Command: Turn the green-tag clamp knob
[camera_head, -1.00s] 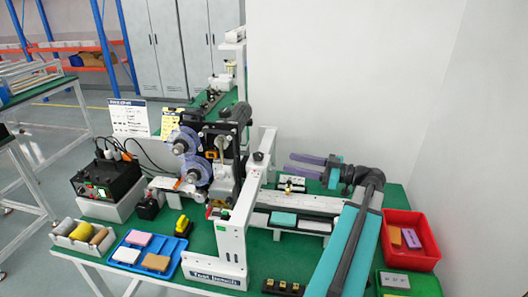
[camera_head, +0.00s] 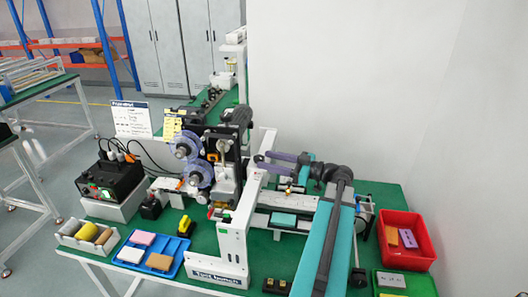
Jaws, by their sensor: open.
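A small dark knob (camera_head: 258,158) sits on top of the white upright frame (camera_head: 233,240) of the bench machine. I cannot make out a green tag on it; a small red and green patch (camera_head: 212,212) shows lower on the machine. My gripper (camera_head: 265,161) has purple fingers and points left from the teal arm. Its fingers are apart and empty, with the tips right by the dark knob. I cannot tell whether they are around it or beside it, or whether they touch it.
Purple-blue reels (camera_head: 192,160) stand left of the frame. A white rail (camera_head: 290,203) with a teal block (camera_head: 284,219) runs below my arm. A red bin (camera_head: 405,240) is at right, a blue tray (camera_head: 152,252) at front left. The wall is close behind.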

